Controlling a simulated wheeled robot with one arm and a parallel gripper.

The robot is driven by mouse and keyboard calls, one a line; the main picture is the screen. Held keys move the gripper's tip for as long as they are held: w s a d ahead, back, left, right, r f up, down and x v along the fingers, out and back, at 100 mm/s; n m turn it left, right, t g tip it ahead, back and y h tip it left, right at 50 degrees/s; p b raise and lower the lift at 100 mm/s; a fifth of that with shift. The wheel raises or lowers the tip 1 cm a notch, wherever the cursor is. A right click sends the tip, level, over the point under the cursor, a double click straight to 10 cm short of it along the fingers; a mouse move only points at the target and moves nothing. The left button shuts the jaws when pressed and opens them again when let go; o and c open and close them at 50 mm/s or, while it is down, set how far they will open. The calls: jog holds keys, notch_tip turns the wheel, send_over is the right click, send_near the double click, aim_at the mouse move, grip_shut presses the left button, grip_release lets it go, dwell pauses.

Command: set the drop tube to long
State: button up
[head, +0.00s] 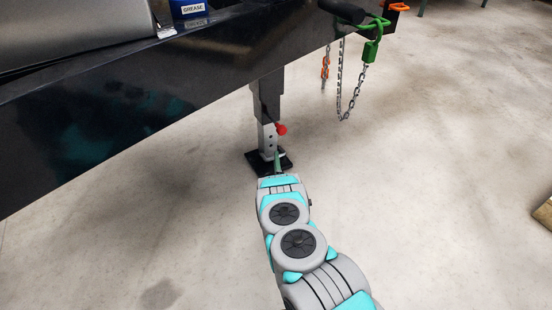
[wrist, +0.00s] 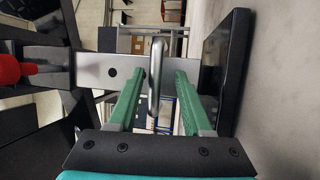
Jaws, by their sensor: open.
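The drop tube (head: 263,135) is a silver square tube under the black jack leg (head: 268,95). It ends in a black foot plate (head: 286,165) close above or on the floor; I cannot tell which. A red knob (head: 281,129) sits on the leg's side. In the wrist view the tube (wrist: 95,68) lies sideways, with one dark hole showing, the red knob (wrist: 8,70) at left and the foot plate (wrist: 226,68) at right. A metal loop handle (wrist: 156,75) stands out from the tube. My gripper (wrist: 160,82) is open, its green fingers on either side of the handle.
The black trailer frame (head: 170,95) crosses above the leg. A chain (head: 341,90) and a green lock (head: 370,50) hang at upper right. A blue grease container (head: 190,10) stands on top.

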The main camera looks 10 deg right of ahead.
jog(key=s, duration=0.4)
jog(key=s+f+p, duration=0.1)
jog(key=s, duration=0.1)
jog(key=shift+a, duration=0.3)
